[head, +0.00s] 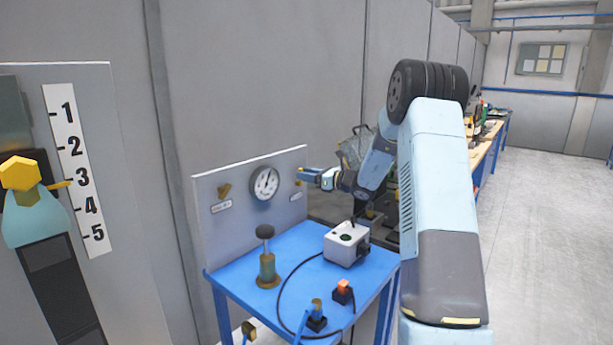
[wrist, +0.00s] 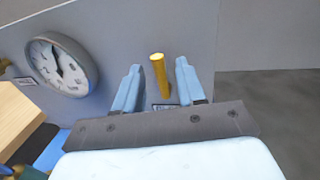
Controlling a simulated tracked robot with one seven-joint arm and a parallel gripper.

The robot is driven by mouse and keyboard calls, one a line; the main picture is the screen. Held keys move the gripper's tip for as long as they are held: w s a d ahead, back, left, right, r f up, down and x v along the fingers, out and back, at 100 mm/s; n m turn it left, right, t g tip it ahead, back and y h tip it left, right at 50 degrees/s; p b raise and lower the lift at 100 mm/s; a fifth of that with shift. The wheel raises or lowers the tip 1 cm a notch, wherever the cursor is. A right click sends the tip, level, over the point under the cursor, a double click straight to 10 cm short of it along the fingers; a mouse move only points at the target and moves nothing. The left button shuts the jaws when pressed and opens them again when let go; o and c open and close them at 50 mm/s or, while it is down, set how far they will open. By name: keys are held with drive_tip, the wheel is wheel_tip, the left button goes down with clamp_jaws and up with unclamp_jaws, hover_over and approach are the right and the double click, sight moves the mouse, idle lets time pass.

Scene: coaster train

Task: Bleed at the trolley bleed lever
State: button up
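The blue trolley (head: 235,268) carries an upright grey panel with a round gauge (head: 265,183). One yellow lever (head: 224,191) is on the panel left of the gauge. Another yellow lever (head: 298,183) is right of it, partly hidden by my gripper (head: 309,175) in the head view. In the wrist view this right lever (wrist: 159,76) stands between the fingertips of my gripper (wrist: 158,82). The fingers are open, with a gap on each side of the lever. A small label shows below it, too small to read. The gauge (wrist: 62,65) is at left in the wrist view.
On the trolley top are a brass post with a dark knob (head: 266,262), a white box (head: 346,243), a black cable and a small orange-topped block (head: 343,290). At left, a board with a 1-5 scale (head: 78,172) has a yellow pointer near 3. Open floor (head: 545,240) lies right.

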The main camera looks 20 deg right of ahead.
drive_tip(key=shift+w+a, duration=0.15)
drive_tip(key=shift+w, duration=0.05)
drive_tip(key=shift+c, duration=0.4)
clamp_jaws()
